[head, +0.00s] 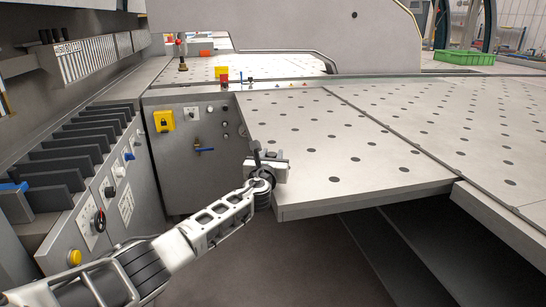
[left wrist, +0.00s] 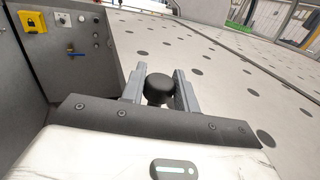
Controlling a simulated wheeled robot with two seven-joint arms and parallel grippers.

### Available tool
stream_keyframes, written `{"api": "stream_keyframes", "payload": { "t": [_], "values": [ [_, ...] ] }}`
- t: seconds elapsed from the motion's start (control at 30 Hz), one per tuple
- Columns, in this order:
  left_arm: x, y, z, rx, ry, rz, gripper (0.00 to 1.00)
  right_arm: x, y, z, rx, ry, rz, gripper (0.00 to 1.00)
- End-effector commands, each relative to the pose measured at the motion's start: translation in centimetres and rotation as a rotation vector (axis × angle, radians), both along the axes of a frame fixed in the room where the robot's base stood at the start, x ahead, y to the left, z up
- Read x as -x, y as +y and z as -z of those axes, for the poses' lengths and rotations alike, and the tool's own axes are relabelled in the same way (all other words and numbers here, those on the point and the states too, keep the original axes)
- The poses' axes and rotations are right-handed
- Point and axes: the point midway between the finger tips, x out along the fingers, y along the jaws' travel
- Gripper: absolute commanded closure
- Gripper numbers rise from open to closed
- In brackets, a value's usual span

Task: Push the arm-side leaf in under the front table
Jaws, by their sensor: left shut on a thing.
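The arm-side leaf (head: 310,150) appears to be the grey plate with dark round spots at the left of the table top. It also shows in the left wrist view (left wrist: 215,95). A seam separates it from the front table (head: 470,115) on its right; its near corner and edge stand out over open floor. My left gripper (head: 262,165) is at the leaf's left edge. In the left wrist view the fingers (left wrist: 159,90) are closed around a black round knob (left wrist: 158,86). The knob's mounting is hidden. My right gripper is not in view.
A grey cabinet (head: 180,170) with a yellow lock switch (head: 164,121) and a blue lever stands left of the leaf. A rack of dark slats (head: 75,150) stands farther left. Dark flat beams (head: 400,240) lie below the table. A green crate (head: 464,57) is at the back right.

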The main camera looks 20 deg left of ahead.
Motion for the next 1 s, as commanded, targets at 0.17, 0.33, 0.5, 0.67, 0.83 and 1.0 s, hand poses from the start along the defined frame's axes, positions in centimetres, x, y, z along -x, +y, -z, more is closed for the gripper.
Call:
{"api": "stream_keyframes", "payload": {
  "t": [0.17, 0.33, 0.5, 0.67, 0.83, 1.0],
  "values": [
    [0.0, -0.4, 0.4, 0.003, 0.006, 0.005, 1.00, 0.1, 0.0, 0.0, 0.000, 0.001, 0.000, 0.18],
    [0.0, -0.3, 0.3, 0.002, 0.005, 0.004, 0.49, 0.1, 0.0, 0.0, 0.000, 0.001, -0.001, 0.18],
    [0.0, -0.2, 0.2, 0.002, 0.003, 0.002, 0.49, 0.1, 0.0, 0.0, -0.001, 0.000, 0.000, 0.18],
    [0.3, -0.2, 0.1, 0.001, 0.002, 0.001, 0.49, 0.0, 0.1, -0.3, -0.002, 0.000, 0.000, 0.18],
    [2.2, -0.7, -0.1, 0.000, 0.003, 0.003, 0.49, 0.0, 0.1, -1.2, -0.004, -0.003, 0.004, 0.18],
    [5.4, -1.6, 0.0, 0.002, 0.004, 0.005, 0.49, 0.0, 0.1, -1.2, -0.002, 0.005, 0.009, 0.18]
  ]
}}
